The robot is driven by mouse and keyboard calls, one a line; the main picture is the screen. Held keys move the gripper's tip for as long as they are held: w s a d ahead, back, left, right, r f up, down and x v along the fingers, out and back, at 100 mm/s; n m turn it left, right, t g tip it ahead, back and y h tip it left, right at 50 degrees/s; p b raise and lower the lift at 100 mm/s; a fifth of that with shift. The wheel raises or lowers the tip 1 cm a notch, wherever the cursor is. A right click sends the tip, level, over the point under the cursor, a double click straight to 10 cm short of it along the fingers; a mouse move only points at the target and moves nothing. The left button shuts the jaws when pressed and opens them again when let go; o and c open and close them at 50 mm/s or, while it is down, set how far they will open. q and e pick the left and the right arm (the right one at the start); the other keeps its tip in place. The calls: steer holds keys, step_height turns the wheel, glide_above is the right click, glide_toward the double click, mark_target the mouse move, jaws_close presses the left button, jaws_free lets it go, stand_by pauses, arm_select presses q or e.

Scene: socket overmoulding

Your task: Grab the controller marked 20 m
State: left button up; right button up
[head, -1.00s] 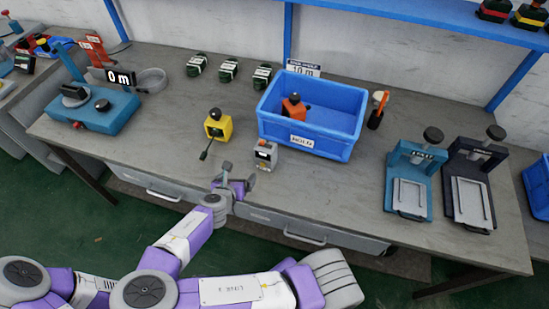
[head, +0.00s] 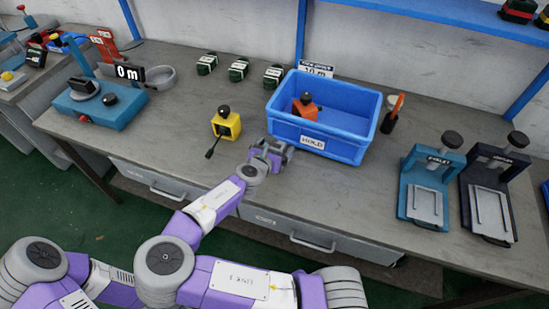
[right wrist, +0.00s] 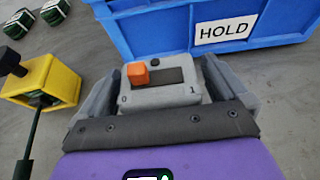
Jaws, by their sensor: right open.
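A small grey box (right wrist: 165,95) with an orange knob and a dark window sits on the bench in front of the blue bin. It carries small marks that look like 0 and 1; I cannot read a 20 m mark on it. My right gripper (head: 274,150) is open, with a finger on each side of the grey box in the right wrist view; I cannot tell whether they touch it. In the head view the gripper mostly hides the box. A yellow box (head: 226,124) with a black knob and lever stands to its left. My left gripper is not in view.
The blue bin (head: 345,147) labelled HOLD, with an orange thing (head: 305,107) in it, stands just behind the gripper. A blue machine (head: 97,108) with a 0 m display is at left. Two clamp presses (head: 425,200) stand at right. Three dark green things line the back.

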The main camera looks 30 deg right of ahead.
steer(key=shift+w+d+f, duration=0.25)
steer(key=shift+w+d, duration=0.1)
steer(key=shift+d, duration=0.05)
steer(key=c, duration=1.1)
